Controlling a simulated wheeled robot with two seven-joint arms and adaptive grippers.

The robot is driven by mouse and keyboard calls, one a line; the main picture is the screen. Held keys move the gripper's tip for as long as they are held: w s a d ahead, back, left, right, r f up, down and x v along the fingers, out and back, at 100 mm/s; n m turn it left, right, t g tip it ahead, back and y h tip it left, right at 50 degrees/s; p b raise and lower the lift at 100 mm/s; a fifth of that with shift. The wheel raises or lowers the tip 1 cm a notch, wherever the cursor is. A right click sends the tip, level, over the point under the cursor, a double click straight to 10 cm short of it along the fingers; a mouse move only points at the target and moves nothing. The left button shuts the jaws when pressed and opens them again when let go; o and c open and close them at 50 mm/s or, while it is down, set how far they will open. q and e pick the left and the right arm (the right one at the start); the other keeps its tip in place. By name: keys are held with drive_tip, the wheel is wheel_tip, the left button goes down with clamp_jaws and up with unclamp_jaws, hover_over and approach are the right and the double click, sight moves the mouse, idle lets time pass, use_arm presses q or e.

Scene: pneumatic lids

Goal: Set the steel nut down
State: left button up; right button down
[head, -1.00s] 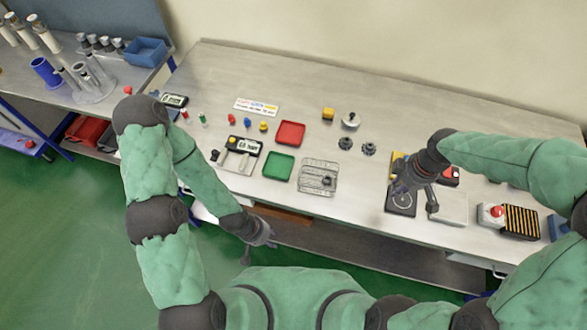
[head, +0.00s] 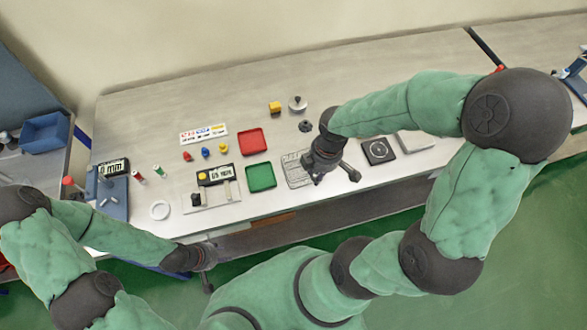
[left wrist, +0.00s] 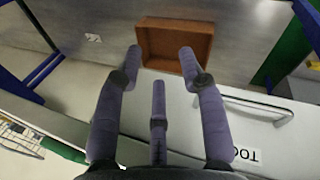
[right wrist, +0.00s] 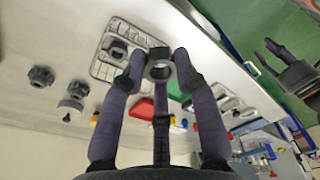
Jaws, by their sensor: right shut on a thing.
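My right gripper (right wrist: 158,68) is shut on a grey steel nut (right wrist: 160,70), seen between its fingertips in the right wrist view. In the head view my right gripper (head: 322,172) is over or beside the right part of the grey ribbed tray (head: 293,168) and hides part of it; the held nut cannot be made out there. In the right wrist view the tray (right wrist: 98,70) shows just beyond the fingers, with a dark nut (right wrist: 118,48) in it. My left gripper (head: 207,262) hangs before the table's front edge; its fingers (left wrist: 160,55) are apart and empty.
Dark nuts stand behind the tray, one (head: 305,126) clear in the head view. A green tray (head: 261,178) and red tray (head: 253,142) lie to its left, a black square pad (head: 378,152) to its right. A brown open box (left wrist: 176,45) shows below my left gripper.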

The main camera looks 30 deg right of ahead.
drive_tip(key=w+a+f, duration=0.1)
drive_tip(key=w+f, duration=0.2)
drive_tip(key=w, duration=0.2)
drive_tip(key=b, duration=0.2)
hover_over(294, 173)
drive_tip(key=f, duration=0.4)
drive_tip(key=shift+s+d+f, duration=0.15)
drive_tip(key=shift+s+f, duration=0.05)
drive_tip(key=shift+s, duration=0.1)
drive_tip(key=shift+w+f, duration=0.2)
drive_tip(key=shift+f, duration=1.65)
drive_tip(key=shift+f+b, duration=0.15)
drive_tip(key=shift+b, duration=0.25)
drive_tip(key=c, duration=0.9)
unclamp_jaws()
